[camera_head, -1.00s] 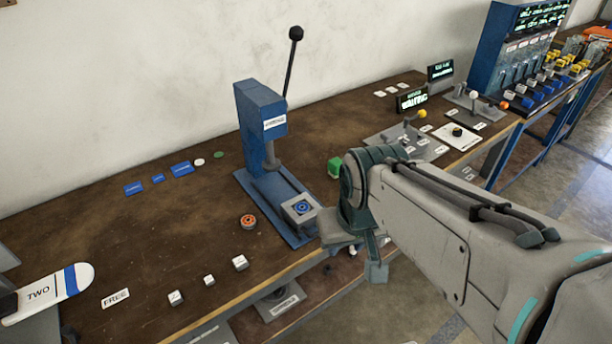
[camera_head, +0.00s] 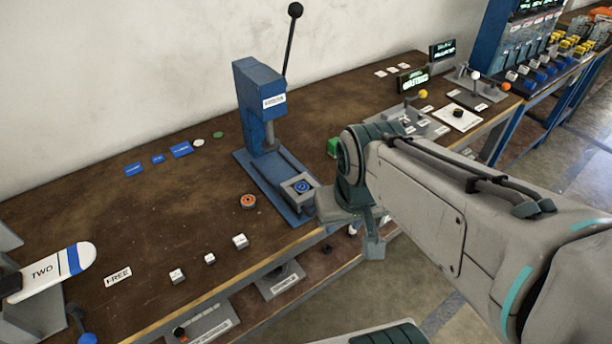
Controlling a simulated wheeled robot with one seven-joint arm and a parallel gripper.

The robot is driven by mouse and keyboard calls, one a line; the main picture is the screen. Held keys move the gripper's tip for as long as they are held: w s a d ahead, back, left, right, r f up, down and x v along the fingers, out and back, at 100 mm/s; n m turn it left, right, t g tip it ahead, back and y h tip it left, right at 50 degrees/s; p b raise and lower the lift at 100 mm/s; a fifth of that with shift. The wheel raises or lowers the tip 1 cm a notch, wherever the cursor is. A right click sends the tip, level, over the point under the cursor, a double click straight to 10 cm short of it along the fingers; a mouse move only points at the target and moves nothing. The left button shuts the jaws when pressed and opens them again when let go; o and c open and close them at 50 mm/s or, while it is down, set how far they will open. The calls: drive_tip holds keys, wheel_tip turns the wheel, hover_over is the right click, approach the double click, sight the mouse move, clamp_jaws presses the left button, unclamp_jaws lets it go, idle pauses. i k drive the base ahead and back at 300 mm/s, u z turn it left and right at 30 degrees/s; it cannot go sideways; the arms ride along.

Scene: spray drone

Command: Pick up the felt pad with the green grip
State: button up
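A green block-like thing (camera_head: 333,147) stands on the brown bench, right of the blue press and partly hidden behind my arm. It may be the green grip; I cannot make out a felt pad under it. A small flat green disc (camera_head: 218,135) also lies at the back of the bench, left of the press. My gripper (camera_head: 358,224) hangs at the end of my arm over the bench's front edge, right of the press base and apart from the green block. Its fingers are seen from behind, so their opening is unclear.
The blue lever press (camera_head: 262,100) stands mid-bench with its handle up. An orange-ringed disc (camera_head: 248,201), small white blocks (camera_head: 240,241) and blue plates (camera_head: 181,149) lie to its left. A white "TWO" paddle (camera_head: 45,272) is at left. Levers and small displays (camera_head: 412,80) stand at right.

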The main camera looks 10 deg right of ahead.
sight(332, 143)
drive_tip(key=z, duration=0.25)
drive_tip(key=k, duration=0.35)
drive_tip(key=z, duration=0.8)
drive_tip(key=i, duration=1.15)
drive_tip(key=u, duration=0.7)
